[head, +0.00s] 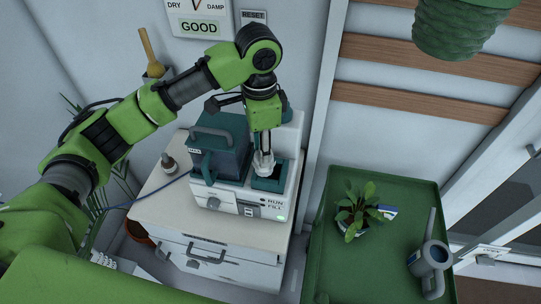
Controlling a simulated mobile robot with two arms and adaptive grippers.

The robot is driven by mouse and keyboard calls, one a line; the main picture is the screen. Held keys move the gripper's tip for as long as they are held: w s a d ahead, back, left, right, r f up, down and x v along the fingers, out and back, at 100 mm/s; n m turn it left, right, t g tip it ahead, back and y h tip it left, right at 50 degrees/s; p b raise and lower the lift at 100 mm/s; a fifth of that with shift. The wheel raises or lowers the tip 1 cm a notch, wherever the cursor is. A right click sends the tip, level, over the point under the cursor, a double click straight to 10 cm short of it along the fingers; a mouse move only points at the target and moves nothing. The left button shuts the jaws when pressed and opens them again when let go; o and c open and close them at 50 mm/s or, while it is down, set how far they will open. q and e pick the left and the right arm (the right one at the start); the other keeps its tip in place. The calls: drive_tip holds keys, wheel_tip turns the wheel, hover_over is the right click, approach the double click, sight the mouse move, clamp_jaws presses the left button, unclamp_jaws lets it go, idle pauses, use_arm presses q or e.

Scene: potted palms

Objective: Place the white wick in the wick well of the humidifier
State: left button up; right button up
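The humidifier (235,198) is a white unit with a teal tank (218,138) on its left and a lit green light on its front. The teal wick well (270,184) is at its right front. My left gripper (265,153) points down over the well, its fingers close together on the white wick (262,164). The wick's lower end is at the well's opening; I cannot tell how deep it sits. My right gripper is not in view.
A green tray table (375,265) at right holds a potted plant (357,212) and a watering can (430,258). A gauge panel (198,27) reads GOOD.

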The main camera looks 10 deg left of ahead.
use_arm(q)
drive_tip(key=w+f, duration=0.1)
drive_tip(key=f, duration=0.1)
drive_tip(key=w+f+p, duration=0.1)
drive_tip(key=f, duration=0.1)
drive_tip(key=w+d+f+p, duration=0.1)
drive_tip(key=f, duration=0.1)
drive_tip(key=shift+w+f, duration=0.15)
drive_tip(key=shift+f, duration=0.6)
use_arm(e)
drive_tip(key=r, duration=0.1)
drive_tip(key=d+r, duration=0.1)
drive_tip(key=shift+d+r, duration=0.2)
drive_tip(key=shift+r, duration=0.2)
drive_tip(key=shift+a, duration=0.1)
use_arm(q)
drive_tip(key=shift+f, duration=0.1)
drive_tip(key=o, duration=1.1)
drive_tip(key=shift+o, duration=0.2)
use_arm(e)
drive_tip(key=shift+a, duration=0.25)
